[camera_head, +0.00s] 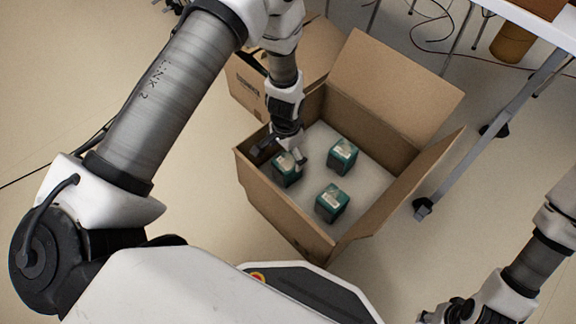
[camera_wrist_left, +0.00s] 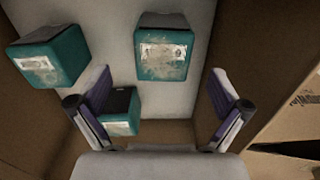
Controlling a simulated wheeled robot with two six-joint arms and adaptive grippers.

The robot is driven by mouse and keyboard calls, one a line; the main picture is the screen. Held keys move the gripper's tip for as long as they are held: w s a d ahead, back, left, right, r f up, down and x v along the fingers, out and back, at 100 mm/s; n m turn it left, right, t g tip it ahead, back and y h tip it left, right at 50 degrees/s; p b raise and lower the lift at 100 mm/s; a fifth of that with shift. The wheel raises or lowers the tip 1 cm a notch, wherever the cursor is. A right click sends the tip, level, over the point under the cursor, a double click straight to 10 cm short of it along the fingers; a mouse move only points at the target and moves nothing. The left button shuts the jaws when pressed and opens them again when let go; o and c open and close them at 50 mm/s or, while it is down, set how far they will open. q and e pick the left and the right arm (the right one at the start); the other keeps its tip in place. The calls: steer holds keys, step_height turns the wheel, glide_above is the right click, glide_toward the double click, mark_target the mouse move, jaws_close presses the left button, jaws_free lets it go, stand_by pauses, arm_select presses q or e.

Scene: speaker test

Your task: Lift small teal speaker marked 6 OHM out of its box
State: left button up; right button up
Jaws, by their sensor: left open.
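Three small teal speakers with dark tops and pale labels stand apart in an open cardboard box (camera_head: 285,222): a left one (camera_head: 283,176), a back right one (camera_head: 343,154) and a front one (camera_head: 331,204). The label writing is too small to read, so I cannot tell which is marked 6 OHM. My left gripper (camera_head: 282,154) is open over the left speaker, partly hiding it. The left wrist view shows speakers at upper left (camera_wrist_left: 52,58), top middle (camera_wrist_left: 165,52) and lower middle (camera_wrist_left: 119,118), the last partly behind a finger of the gripper (camera_wrist_left: 160,100). My right gripper (camera_head: 440,313) is at the lower right, away from the box.
The box flaps (camera_head: 391,90) stand open at the back and right. Another cardboard box (camera_head: 246,88) is behind it to the left. A white table (camera_head: 540,22) with metal legs stands at the right, with cables on the floor. Floor at the left is clear.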

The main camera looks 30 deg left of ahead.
mark_target(287, 161)
arm_select(q)
steer(key=f+b, duration=0.2)
steer(key=f, duration=0.2)
steer(key=shift+w+f+b, duration=0.3)
steer(key=shift+f+b, duration=0.1)
steer(key=shift+r, duration=0.15)
steer(key=shift+c, duration=1.1)
steer(key=c, duration=1.5)
step_height(287, 161, up, 10)
steer(key=p, duration=0.5)
